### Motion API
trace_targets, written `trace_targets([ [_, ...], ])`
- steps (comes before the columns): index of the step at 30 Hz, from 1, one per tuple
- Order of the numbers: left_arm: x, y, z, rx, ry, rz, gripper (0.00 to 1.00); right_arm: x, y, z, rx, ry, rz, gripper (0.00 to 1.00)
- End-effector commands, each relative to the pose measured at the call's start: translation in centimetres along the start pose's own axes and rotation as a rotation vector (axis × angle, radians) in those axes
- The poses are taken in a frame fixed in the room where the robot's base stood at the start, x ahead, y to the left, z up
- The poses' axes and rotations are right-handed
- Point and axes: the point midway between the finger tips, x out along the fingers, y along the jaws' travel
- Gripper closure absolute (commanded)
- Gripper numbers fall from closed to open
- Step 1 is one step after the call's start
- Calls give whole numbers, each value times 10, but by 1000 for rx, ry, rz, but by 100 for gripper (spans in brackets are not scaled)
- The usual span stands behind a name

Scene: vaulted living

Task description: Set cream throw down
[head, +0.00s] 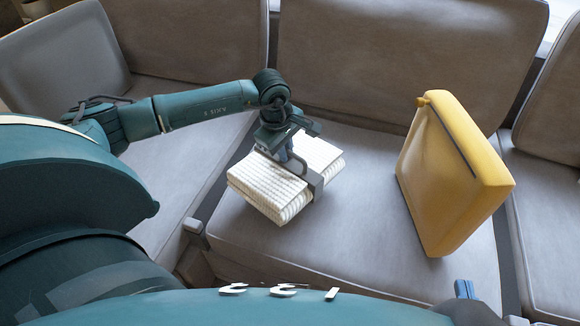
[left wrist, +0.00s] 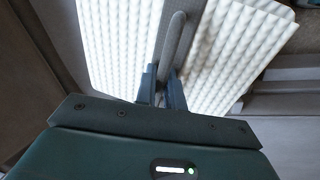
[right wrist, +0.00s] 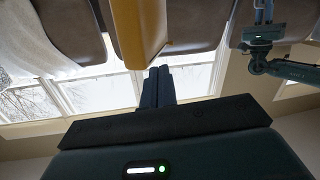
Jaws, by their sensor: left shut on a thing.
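The cream throw (head: 270,190) is a folded, ribbed bundle with a grey band and handle around its middle. It is at the left part of the middle sofa seat (head: 345,235), on it or just above it; I cannot tell which. My left gripper (head: 290,158) is over the throw, shut on its grey handle. The left wrist view shows the fingers (left wrist: 162,88) closed on that handle, with the ribbed throw (left wrist: 115,45) behind. My right gripper (right wrist: 158,88) is shut with nothing visible between its fingers; its tips also show at the bottom right of the head view (head: 465,290).
A yellow cushion (head: 445,180) stands upright and tilted on the right of the middle seat. Grey backrests (head: 400,50) rise behind. The seat between throw and cushion is clear. Gaps separate this seat from the left seat (head: 190,150) and right seat (head: 545,220).

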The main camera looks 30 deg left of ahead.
Motion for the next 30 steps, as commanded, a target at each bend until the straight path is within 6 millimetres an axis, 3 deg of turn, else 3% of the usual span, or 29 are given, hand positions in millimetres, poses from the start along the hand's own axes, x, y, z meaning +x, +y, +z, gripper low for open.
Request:
trace_targets([
  [12, 52, -9, 0, -2, 0, 5, 100, 2, -5, -1, -31, 99, -7, 100],
  [24, 57, -10, -1, -1, 1, 6, 100, 2, -6, -1, -39, 121, -9, 100],
  [25, 56, -10, 0, -1, 1, 3, 87, 2, -6, -3, -39, 123, -10, 100],
  [30, 56, -11, 0, -1, 1, 2, 73, 2, -6, -3, -39, 122, -9, 100],
])
